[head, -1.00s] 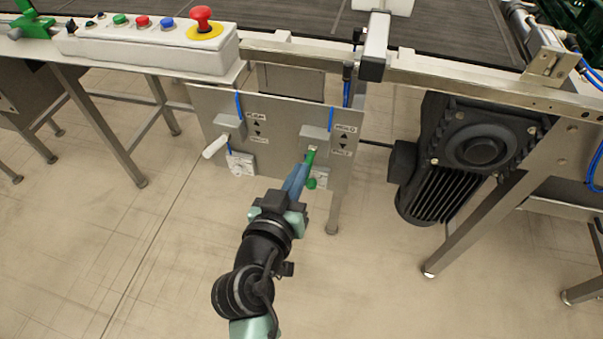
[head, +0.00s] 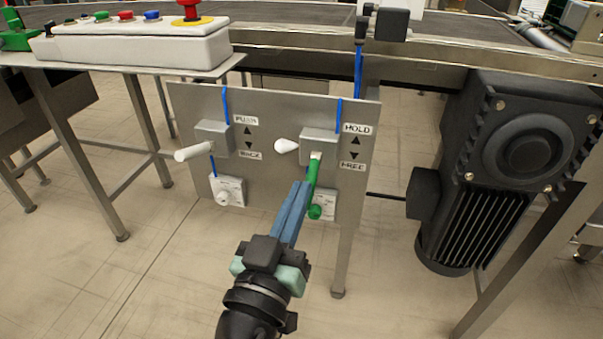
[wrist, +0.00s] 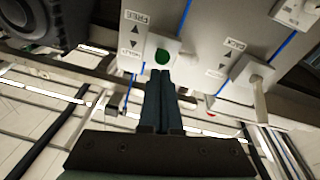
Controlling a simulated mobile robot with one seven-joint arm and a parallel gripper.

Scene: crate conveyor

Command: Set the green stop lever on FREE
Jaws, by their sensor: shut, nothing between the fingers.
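The green stop lever (head: 313,175) comes out of the right grey box (head: 320,143) on the metal panel and slopes down in the head view. The HOLD label (head: 356,128) is above and the FREE label (head: 352,166) below, right of the box. I cannot tell firmly which label the lever stands at. My gripper (head: 303,185) has its blue fingers shut and empty, close to the lever's left side; contact is unclear. In the wrist view, a green round end (wrist: 162,56) shows just beyond the fingertips (wrist: 160,72).
A second lever with a white handle (head: 193,151) is on the panel's left. Small white boxes with knobs sit below, one knob green (head: 315,212). A motor (head: 490,165) stands right. A button box (head: 140,45) and the conveyor are above. Open floor lies in front.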

